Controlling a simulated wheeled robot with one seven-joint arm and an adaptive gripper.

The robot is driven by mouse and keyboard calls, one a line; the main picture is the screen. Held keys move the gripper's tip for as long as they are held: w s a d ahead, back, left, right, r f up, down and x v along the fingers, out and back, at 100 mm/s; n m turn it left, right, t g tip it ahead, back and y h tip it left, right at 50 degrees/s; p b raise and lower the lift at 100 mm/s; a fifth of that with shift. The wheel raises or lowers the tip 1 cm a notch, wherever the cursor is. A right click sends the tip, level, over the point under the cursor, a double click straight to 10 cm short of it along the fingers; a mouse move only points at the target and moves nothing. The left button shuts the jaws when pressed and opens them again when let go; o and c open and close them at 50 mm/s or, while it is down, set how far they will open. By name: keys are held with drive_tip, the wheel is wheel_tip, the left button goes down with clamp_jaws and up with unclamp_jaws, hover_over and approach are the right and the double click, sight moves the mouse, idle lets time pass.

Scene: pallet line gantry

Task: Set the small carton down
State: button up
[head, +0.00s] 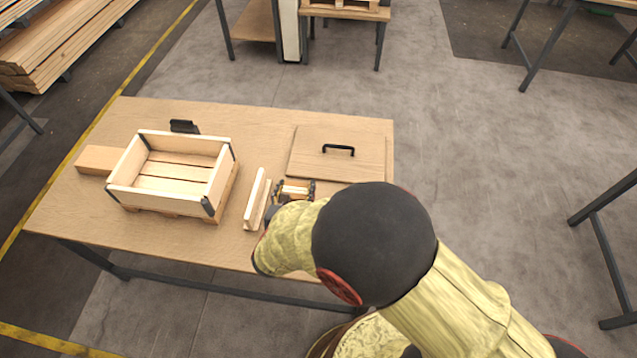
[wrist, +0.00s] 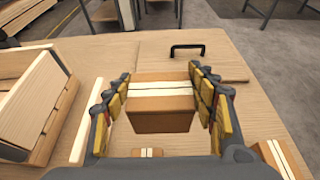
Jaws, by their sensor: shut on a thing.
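The small carton (wrist: 160,121) is brown with a pale tape stripe across its top. My gripper (wrist: 160,82) is shut on it, with one finger along each side. In the head view the carton (head: 295,189) shows only in part between the fingertips of my gripper (head: 295,184), because my arm covers the rest. It is over the worktable (head: 150,238), just in front of a flat wooden panel with a black handle (head: 365,160). I cannot tell whether its underside touches the tabletop.
An open wooden crate (head: 210,187) stands at left, with a wooden block (head: 98,159) beside it. Two striped brown items (wrist: 282,158) show partly at the bottom of the wrist view. A small black object (head: 184,126) sits behind the crate.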

drive_tip(key=shift+s+a+f, duration=0.2)
drive_tip(key=shift+s+a, duration=0.1)
drive_tip(key=shift+a, duration=0.15)
drive_tip(key=shift+d+f, duration=0.15)
drive_tip(key=shift+f, duration=0.1)
drive_tip(key=w+d+f+b, duration=0.2)
drive_tip(key=d+f, duration=0.1)
drive_tip(key=d, duration=0.1)
drive_tip(key=w+d+f+b, duration=0.2)
drive_tip(key=d+f, duration=0.1)
drive_tip(key=w+d+f+b, duration=0.2)
drive_tip(key=d+f, duration=0.1)
drive_tip(key=d, duration=0.1)
drive_tip(key=shift+w+d+f, duration=0.15)
drive_tip(key=shift+d+f, duration=0.15)
drive_tip(key=shift+d, duration=0.05)
drive_tip(key=shift+f+b, duration=0.85)
drive_tip(key=shift+f, duration=0.7)
drive_tip(key=shift+f, duration=0.15)
drive_tip(key=o, duration=1.4)
